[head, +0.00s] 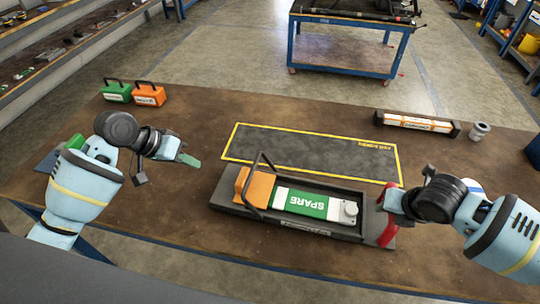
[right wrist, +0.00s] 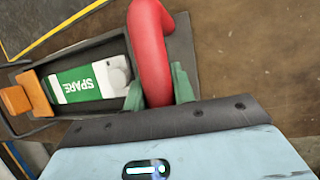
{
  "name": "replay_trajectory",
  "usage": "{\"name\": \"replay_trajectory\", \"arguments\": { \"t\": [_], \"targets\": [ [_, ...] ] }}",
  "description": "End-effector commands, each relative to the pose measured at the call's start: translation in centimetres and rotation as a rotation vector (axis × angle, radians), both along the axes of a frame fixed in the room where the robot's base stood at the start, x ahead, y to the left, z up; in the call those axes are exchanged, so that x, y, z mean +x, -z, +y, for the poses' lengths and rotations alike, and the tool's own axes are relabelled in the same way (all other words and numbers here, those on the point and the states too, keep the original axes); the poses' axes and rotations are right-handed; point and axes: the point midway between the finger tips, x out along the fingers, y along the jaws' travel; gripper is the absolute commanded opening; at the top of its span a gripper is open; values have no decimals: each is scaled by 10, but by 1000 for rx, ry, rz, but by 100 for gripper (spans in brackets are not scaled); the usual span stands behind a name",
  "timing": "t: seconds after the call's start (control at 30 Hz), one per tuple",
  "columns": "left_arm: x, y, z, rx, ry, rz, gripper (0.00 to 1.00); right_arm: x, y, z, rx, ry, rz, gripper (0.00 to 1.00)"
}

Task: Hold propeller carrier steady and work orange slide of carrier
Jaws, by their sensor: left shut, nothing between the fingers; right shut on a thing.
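The propeller carrier (head: 270,219) is a long dark tray on the brown table. An orange slide block (head: 258,189) sits at its left end, with a black bar handle (head: 257,199) beside it. A green and white part marked SPARE (head: 300,202) lies inside. My right gripper (right wrist: 157,88) is shut on the red handle (right wrist: 148,45) at the carrier's right end; the red handle also shows in the head view (head: 388,229). My left gripper (head: 189,160) is shut and empty, above the table to the left of the carrier, apart from it.
A yellow-bordered dark mat (head: 310,151) lies bare behind the carrier. A green case (head: 117,91) and an orange case (head: 149,94) stand at the back left. An orange and white bar (head: 416,122) and a grey cylinder (head: 479,131) are at the back right.

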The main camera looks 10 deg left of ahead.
Motion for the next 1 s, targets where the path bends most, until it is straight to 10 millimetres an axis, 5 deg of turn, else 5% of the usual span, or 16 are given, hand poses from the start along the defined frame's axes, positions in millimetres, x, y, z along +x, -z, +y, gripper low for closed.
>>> {"name": "replay_trajectory", "arguments": {
  "t": [0.4, 0.43, 0.6, 1.0],
  "targets": [
    [-1, -2, 1, 1, 0, 0, 0, 0, 0, -1, -3, 1, 1, 0],
    [-1, -2, 1, 1, 0, 0, 0, 0, 0, -1, -3, 1, 1, 28],
    [-1, -2, 1, 1, 0, 0, 0, 0, 0, -1, -3, 1, 1, 50],
    [-1, -2, 1, 1, 0, 0, 0, -2, -7, -2, -2, 1, -1, 51]
  ]
}}
